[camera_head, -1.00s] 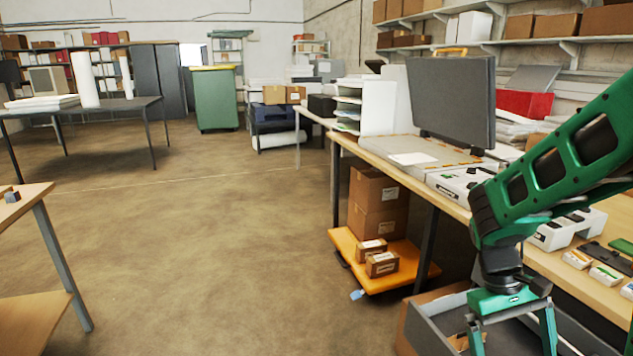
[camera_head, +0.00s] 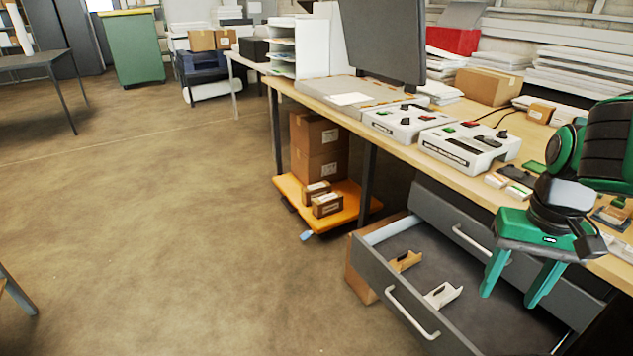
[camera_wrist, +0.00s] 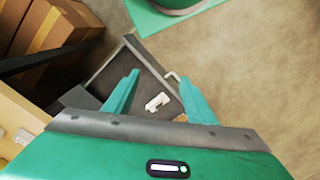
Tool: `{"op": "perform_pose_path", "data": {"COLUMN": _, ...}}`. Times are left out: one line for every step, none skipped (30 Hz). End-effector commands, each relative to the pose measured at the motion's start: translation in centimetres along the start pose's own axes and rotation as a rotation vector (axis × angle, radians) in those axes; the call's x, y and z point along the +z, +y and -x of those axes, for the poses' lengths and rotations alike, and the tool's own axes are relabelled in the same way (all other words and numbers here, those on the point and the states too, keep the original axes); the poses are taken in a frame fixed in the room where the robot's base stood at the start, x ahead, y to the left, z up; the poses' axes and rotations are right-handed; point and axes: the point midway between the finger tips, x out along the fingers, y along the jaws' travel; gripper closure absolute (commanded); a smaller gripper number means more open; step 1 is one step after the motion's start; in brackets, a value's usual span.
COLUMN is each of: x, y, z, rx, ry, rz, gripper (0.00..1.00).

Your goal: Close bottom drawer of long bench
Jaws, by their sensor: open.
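The bottom drawer (camera_head: 392,322) of the long bench (camera_head: 305,95) is pulled far out, its grey front and pale bar handle (camera_head: 412,312) facing the floor side. A tan holder (camera_head: 404,262) and a white holder (camera_head: 443,295) lie inside it. The drawer above it (camera_head: 455,215) looks shut. My gripper (camera_head: 508,288) is open and empty, pointing down above the right part of the open drawer. In the wrist view the open drawer (camera_wrist: 118,72) shows beyond my open fingers (camera_wrist: 160,95), with its handle (camera_wrist: 172,76) near the right finger. I see no contact with the drawer.
An orange trolley (camera_head: 350,215) with brown boxes (camera_head: 318,145) stands under the bench, left of the drawer. Two white devices (camera_head: 470,145) and a monitor (camera_head: 385,40) sit on the bench top. A cardboard box (camera_head: 360,272) is beside the drawer.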

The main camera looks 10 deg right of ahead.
Motion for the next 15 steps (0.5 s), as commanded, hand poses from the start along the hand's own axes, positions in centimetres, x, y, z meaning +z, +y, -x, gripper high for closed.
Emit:
{"op": "perform_pose_path", "data": {"x": -0.1, "y": 0.0, "z": 0.0, "rx": 0.001, "ry": -0.001, "rz": 0.005, "gripper": 0.62}}
{"op": "perform_pose_path", "data": {"x": -0.2, "y": -0.1, "z": 0.0, "rx": 0.003, "ry": -0.001, "rz": 0.014, "gripper": 0.69}}
{"op": "perform_pose_path", "data": {"x": -0.5, "y": -0.2, "z": -0.1, "rx": 0.006, "ry": -0.002, "rz": 0.036, "gripper": 0.79}}
{"op": "perform_pose_path", "data": {"x": -0.8, "y": -0.4, "z": -0.1, "rx": 0.009, "ry": -0.002, "rz": 0.060, "gripper": 0.86}}
{"op": "perform_pose_path", "data": {"x": -1.2, "y": -0.7, "z": -0.2, "rx": 0.014, "ry": -0.002, "rz": 0.093, "gripper": 0.93}}
{"op": "perform_pose_path", "data": {"x": -1.9, "y": -1.2, "z": -0.3, "rx": 0.022, "ry": -0.001, "rz": 0.149, "gripper": 1.00}}
{"op": "perform_pose_path", "data": {"x": -2.5, "y": -1.6, "z": -0.4, "rx": 0.028, "ry": 0.000, "rz": 0.201, "gripper": 1.00}}
{"op": "perform_pose_path", "data": {"x": -3.2, "y": -2.0, "z": -0.5, "rx": 0.036, "ry": -0.001, "rz": 0.258, "gripper": 1.00}}
{"op": "perform_pose_path", "data": {"x": -4.3, "y": -2.6, "z": -0.8, "rx": 0.048, "ry": 0.000, "rz": 0.346, "gripper": 1.00}}
{"op": "perform_pose_path", "data": {"x": -5.2, "y": -3.2, "z": -1.0, "rx": 0.057, "ry": 0.000, "rz": 0.415, "gripper": 1.00}}
{"op": "perform_pose_path", "data": {"x": -6.1, "y": -3.8, "z": -1.3, "rx": 0.066, "ry": 0.000, "rz": 0.487, "gripper": 1.00}}
{"op": "perform_pose_path", "data": {"x": -7.2, "y": -4.7, "z": -1.6, "rx": 0.079, "ry": 0.001, "rz": 0.584, "gripper": 1.00}}
{"op": "perform_pose_path", "data": {"x": -8.0, "y": -5.3, "z": -2.0, "rx": 0.088, "ry": -0.001, "rz": 0.655, "gripper": 1.00}}
{"op": "perform_pose_path", "data": {"x": -8.9, "y": -6.0, "z": -2.3, "rx": 0.097, "ry": -0.001, "rz": 0.728, "gripper": 1.00}}
{"op": "perform_pose_path", "data": {"x": -9.9, "y": -7.0, "z": -2.8, "rx": 0.110, "ry": -0.003, "rz": 0.823, "gripper": 1.00}}
